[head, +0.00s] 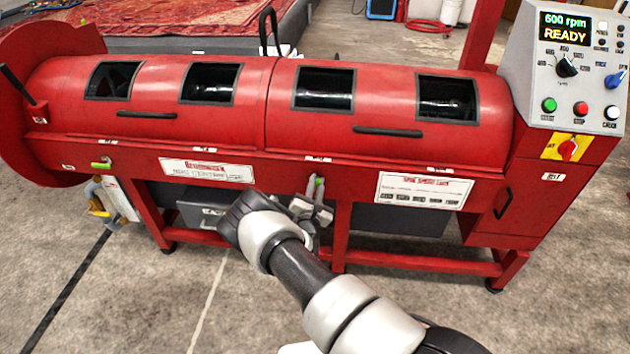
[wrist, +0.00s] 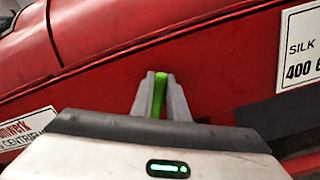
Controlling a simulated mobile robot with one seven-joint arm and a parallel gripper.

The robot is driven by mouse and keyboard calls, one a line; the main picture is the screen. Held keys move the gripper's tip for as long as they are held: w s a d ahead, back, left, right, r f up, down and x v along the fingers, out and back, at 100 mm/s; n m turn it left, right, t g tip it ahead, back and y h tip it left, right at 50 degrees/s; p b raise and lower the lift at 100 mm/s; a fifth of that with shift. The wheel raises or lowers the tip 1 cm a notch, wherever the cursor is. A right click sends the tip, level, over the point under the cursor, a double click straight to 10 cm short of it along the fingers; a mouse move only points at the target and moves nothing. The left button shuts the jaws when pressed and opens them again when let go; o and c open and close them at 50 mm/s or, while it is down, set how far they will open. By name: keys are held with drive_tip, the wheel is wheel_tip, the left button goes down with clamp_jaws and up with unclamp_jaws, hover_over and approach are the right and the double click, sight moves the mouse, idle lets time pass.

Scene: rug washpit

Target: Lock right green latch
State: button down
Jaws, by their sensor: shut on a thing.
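The right green latch (head: 319,186) is on the front of the red machine (head: 390,160), below the seam between its two lids. In the wrist view the latch (wrist: 159,95) stands nearly upright in the picture, between the two grey fingers. My gripper (head: 313,198) is shut on it, and its fingers also show in the wrist view (wrist: 160,84). The fingers and hand hide part of the latch. The left green latch (head: 101,165) lies roughly level on the machine's left front.
A control panel (head: 574,70) reading "600 rpm READY" stands at the right. White labels (head: 424,190) are on the machine's front. A grey drawer or bin (head: 203,213) sits under it. The concrete floor (head: 120,300) in front is clear.

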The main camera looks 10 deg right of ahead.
drive_tip(key=m, duration=0.2)
drive_tip(key=m+p, duration=0.1)
drive_tip(key=m, duration=0.1)
drive_tip(key=d+m, duration=0.1)
drive_tip(key=m, duration=0.1)
drive_tip(key=shift+s+f+m, duration=0.15)
drive_tip(key=shift+f+m, duration=0.15)
drive_tip(key=shift+f, duration=0.1)
drive_tip(key=m, duration=0.3)
drive_tip(key=f+m+p, duration=0.1)
drive_tip(key=m, duration=0.2)
drive_tip(key=shift+f, duration=0.1)
drive_tip(key=c, duration=1.7)
unclamp_jaws()
drive_tip(key=shift+s, duration=0.15)
drive_tip(key=p+v, duration=0.2)
drive_tip(key=v, duration=1.5)
drive_tip(key=shift+s+p, duration=0.1)
drive_tip(key=shift+p, duration=0.2)
